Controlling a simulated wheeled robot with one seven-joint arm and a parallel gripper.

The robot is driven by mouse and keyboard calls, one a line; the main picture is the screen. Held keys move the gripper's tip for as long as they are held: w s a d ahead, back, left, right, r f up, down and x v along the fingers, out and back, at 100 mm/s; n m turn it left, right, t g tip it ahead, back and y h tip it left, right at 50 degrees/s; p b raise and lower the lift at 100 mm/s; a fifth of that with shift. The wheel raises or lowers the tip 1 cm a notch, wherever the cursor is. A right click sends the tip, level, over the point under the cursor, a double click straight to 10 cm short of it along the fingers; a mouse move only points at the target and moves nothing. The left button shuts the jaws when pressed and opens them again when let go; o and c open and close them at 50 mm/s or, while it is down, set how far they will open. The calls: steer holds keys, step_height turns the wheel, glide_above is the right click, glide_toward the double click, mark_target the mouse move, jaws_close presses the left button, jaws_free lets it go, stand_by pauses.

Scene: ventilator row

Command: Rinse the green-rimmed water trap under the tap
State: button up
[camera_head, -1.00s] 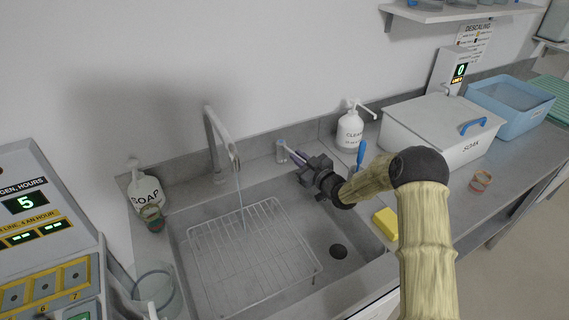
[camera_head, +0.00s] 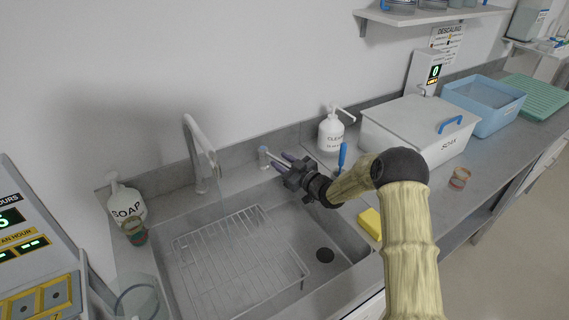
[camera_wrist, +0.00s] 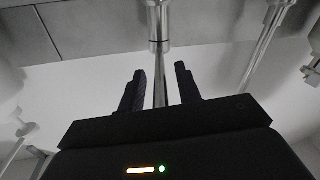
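The green-rimmed water trap (camera_head: 135,232), a small clear cup with reddish contents, stands on the left sink ledge in front of the soap bottle. My gripper (camera_head: 283,160) is at the back of the sink, by the tap's separate lever post (camera_head: 264,157). In the wrist view my gripper (camera_wrist: 160,88) has its two fingers apart, with the chrome lever (camera_wrist: 158,60) between them. I cannot tell whether they touch it.
A wire rack (camera_head: 235,260) lies in the sink. The soap bottle (camera_head: 127,203), a glass jar (camera_head: 138,302), a cleaner bottle (camera_head: 331,132), a yellow sponge (camera_head: 370,223) and a blue-handled brush (camera_head: 342,157) surround it. Another cup (camera_head: 459,179) stands by the SOAK box (camera_head: 420,130).

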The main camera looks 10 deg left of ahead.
steer(key=shift+s, duration=0.1)
steer(key=b+v, duration=0.1)
steer(key=v, duration=1.1)
steer(key=shift+b, duration=0.4)
steer(key=s+d+r+m+g+h+p, duration=0.1)
steer(key=s+d+r+m+h+p, duration=0.1)
steer(key=s+d+r+m+h, duration=0.3)
steer(key=s+d+m+g+h+p, duration=0.1)
steer(key=s+d+m+h+p, duration=0.15)
steer(key=d+h, duration=0.4)
steer(key=s+d+r+m+g+h+p, duration=0.1)
steer(key=s+d+g, duration=0.1)
steer(key=s, duration=0.5)
steer(key=s+d+r+m+g+p, duration=0.1)
steer(key=s+d+r+m+g, duration=0.1)
steer(key=s, duration=0.5)
steer(key=s+d+r+m+g+h+p, duration=0.1)
steer(key=s+d+m+g, duration=0.1)
steer(key=s, duration=0.6)
steer(key=shift+d+r+h, duration=0.25)
steer(key=shift+r+h, duration=0.1)
